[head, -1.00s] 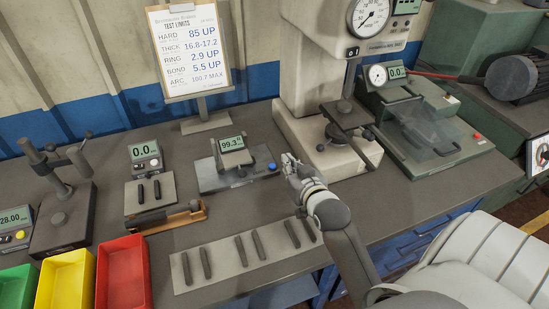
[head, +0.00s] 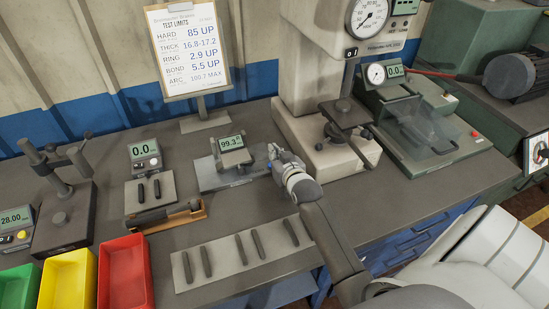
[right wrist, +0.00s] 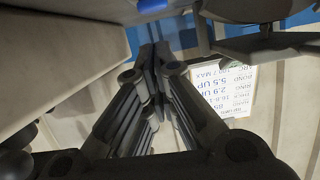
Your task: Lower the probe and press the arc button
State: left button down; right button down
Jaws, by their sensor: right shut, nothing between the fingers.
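The arc gauge (head: 207,181) is a grey plate with a tilted digital display (head: 232,143) that reads about 99.3. Its blue button, at the right end of the plate, is now mostly hidden by my right gripper. My right gripper (head: 274,153) is shut and empty, at the right edge of the gauge beside the display. Whether the fingertips touch the button I cannot tell. The right wrist view shows the shut fingers (right wrist: 155,62) meeting with nothing between them. The probe cannot be told apart clearly at this size. My left gripper is not in view.
The hardness tester (head: 300,130) stands just right of my gripper. A test-limits board (head: 188,50) is behind the gauge. A strip (head: 220,258) with several dark pieces lies in front. Another display gauge (head: 146,152) is to the left, with green, yellow and red bins (head: 124,275) nearer the front.

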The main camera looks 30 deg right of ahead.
jog(key=shift+f, duration=1)
jog(key=shift+s, duration=0.1)
jog(key=shift+a+f, duration=0.1)
jog(key=shift+f, duration=0.6)
jog(key=shift+s+f+b, duration=0.1)
jog(key=shift+f+b, duration=0.2)
jog(key=shift+b, duration=0.05)
jog(key=shift+s+r, duration=0.1)
jog(key=shift+a+f, duration=0.1)
jog(key=shift+f, duration=0.15)
jog(key=shift+r+p, duration=0.55)
jog(key=shift+p, duration=0.1)
jog(key=r+p, duration=0.2)
jog(key=r, duration=0.1)
jog(key=r+p, duration=0.1)
jog(key=shift+w+d+r, duration=0.15)
jog(key=shift+w+d, duration=0.05)
jog(key=shift+w, duration=0.1)
jog(key=b+v, duration=0.1)
jog(key=v, duration=0.9)
